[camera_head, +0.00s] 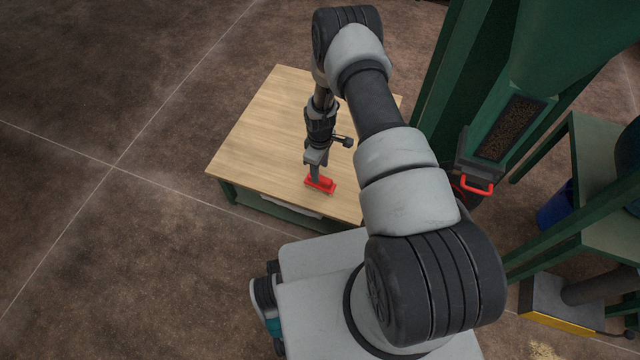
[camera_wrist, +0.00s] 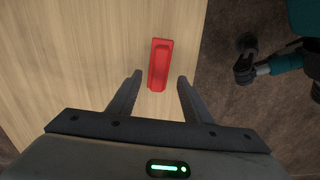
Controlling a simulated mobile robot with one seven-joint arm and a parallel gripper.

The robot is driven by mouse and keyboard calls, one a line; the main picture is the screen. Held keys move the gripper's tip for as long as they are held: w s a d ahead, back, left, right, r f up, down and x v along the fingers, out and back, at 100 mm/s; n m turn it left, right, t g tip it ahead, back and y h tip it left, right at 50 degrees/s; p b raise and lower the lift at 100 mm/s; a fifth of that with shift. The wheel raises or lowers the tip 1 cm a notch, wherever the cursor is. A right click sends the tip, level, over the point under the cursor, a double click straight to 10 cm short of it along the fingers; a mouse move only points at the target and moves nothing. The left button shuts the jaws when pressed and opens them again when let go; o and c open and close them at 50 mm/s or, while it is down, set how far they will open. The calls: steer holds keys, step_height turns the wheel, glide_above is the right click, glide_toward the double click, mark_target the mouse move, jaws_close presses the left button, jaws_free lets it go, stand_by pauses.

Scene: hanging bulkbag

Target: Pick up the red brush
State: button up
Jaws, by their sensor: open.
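The red brush (camera_head: 320,184) lies on the wooden tabletop near its front edge. In the wrist view the red brush (camera_wrist: 160,66) is long and narrow, close to the tabletop's right edge, and its near end reaches between the tips of my fingers. My gripper (camera_head: 317,172) points down over the brush in the head view. In the wrist view my gripper (camera_wrist: 158,80) is open, with one finger on each side of the brush's near end and nothing held. A gap shows between each finger and the brush. The height of the fingertips above the table is hard to tell.
The wooden table (camera_head: 250,137) is otherwise bare on its left. A green steel frame (camera_head: 455,75) with a red handle (camera_head: 478,186) stands right of it. A blue bin (camera_head: 556,212) and a yellow-edged box (camera_head: 560,308) are farther right. Open floor lies left.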

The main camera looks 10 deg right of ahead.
step_height(320, 180, down, 5)
steer(key=shift+r+b, duration=0.15)
steer(key=shift+b, duration=0.5)
jaws_close()
steer(key=shift+r, duration=0.1)
step_height(320, 180, up, 10)
steer(key=p, duration=0.2)
steer(key=shift+p, duration=0.4)
